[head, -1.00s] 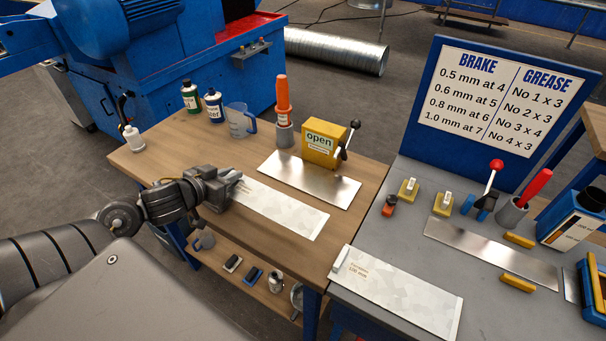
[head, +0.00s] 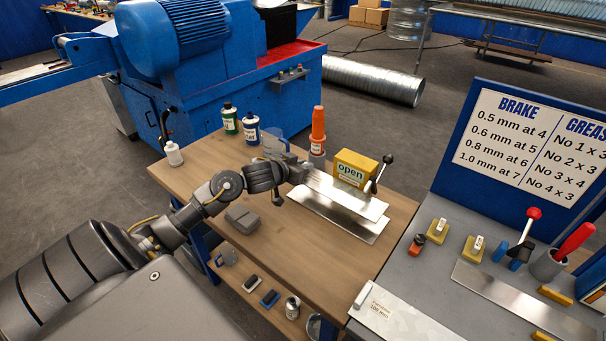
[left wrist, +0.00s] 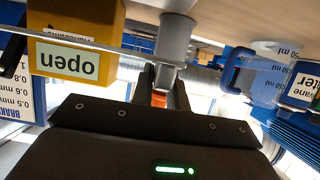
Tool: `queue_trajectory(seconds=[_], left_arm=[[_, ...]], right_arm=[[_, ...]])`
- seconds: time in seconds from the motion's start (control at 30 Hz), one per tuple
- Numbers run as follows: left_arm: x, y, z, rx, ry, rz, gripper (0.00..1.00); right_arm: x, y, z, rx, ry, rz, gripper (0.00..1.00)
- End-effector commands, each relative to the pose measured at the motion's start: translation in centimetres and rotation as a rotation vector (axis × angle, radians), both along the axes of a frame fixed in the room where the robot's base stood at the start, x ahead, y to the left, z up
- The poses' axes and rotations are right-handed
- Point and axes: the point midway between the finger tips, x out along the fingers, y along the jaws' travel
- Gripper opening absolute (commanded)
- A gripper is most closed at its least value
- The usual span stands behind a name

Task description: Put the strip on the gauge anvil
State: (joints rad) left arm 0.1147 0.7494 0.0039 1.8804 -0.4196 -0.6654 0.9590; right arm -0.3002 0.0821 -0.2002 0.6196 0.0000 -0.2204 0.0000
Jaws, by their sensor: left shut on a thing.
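My left gripper (head: 304,173) is shut on the near-left end of a shiny metal strip (head: 348,194). The strip is held roughly level in front of the yellow gauge box (head: 354,169), which has a lever with a black ball and an "open" label. A second flat metal sheet (head: 335,217) lies on the wooden table beneath, partly covered by the strip. I cannot tell whether the strip touches the gauge. In the left wrist view the gauge box (left wrist: 75,40) appears upside down, and the strip (left wrist: 75,41) shows as a thin edge across it. My right gripper is not in view.
An orange-handled tool in a grey cup (head: 317,146), a clear jug (head: 273,143) and bottles (head: 230,118) stand behind the gripper. A grey block (head: 242,218) sits on the table. The wooden table's front (head: 300,265) is clear. A grey bench (head: 415,285) adjoins on the right.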

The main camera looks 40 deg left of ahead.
Motion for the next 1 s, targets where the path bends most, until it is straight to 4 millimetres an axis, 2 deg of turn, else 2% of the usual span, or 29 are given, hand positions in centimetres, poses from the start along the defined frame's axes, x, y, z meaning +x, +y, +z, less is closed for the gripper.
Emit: queue_trajectory(seconds=[0.07, 0.33, 1.0], left_arm=[[0.0, 0.0, -0.1, -0.001, 0.000, 0.000, 0.00], [0.0, 0.0, -3.3, -0.002, 0.001, 0.001, 0.00], [0.0, 0.0, -4.6, -0.002, -0.001, 0.001, 0.00]], right_arm=[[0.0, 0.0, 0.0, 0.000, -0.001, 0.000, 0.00], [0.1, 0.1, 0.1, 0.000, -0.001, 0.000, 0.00], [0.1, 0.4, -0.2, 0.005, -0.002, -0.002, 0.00]])
